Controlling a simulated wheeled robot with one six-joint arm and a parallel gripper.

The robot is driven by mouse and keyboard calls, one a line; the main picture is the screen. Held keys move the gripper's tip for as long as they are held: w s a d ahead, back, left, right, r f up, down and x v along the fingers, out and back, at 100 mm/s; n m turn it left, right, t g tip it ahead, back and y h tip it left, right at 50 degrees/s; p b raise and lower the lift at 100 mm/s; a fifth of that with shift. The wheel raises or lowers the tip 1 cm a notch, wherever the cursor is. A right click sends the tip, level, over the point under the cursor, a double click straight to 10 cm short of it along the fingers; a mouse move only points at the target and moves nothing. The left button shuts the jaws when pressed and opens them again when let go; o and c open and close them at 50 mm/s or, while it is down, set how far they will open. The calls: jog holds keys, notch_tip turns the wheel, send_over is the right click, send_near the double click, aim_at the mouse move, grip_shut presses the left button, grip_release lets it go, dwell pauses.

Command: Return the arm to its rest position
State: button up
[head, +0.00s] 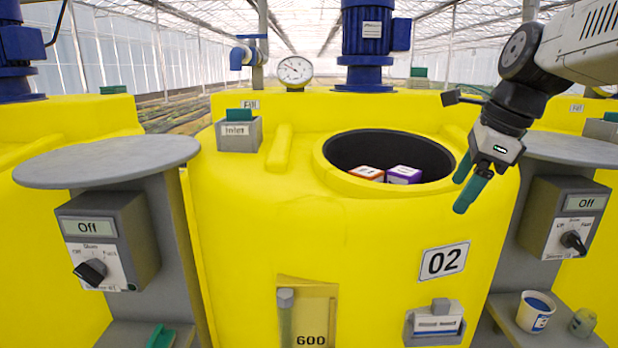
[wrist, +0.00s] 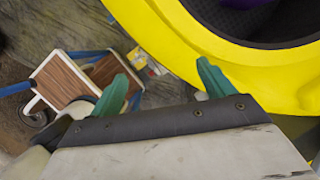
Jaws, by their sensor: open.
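My gripper (head: 468,187) has green fingers and is at the right of the head view. It appears in front of the right rim of the open tank hatch on yellow tank 02 (head: 250,210). In the wrist view my gripper (wrist: 160,82) has its fingers spread with nothing between them. The yellow rim (wrist: 190,50) curves past the fingertips there. My arm comes in from the upper right of the head view.
Two boxes, one orange-edged (head: 367,172) and one purple-edged (head: 404,174), sit in the dark hatch. Grey round tables (head: 108,160) flank the tank, with control boxes reading Off (head: 88,228). A white tub (head: 535,310) stands on the lower right shelf. A blue motor (head: 366,40) rises behind the hatch.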

jog(key=s+f+n+h, duration=0.1)
jog(key=s+f+n, duration=0.3)
jog(key=s+n, duration=0.3)
jog(key=s+f+n+g, duration=0.1)
jog(key=s+f+n, duration=0.3)
jog(key=s+n, duration=0.3)
jog(key=s+f+n+h, duration=0.1)
jog(key=s+f+n, duration=0.3)
jog(key=s+n, duration=0.3)
jog(key=shift+s+d+n+h, duration=0.3)
jog(key=shift+s+d, duration=0.05)
jog(key=shift+s, duration=0.05)
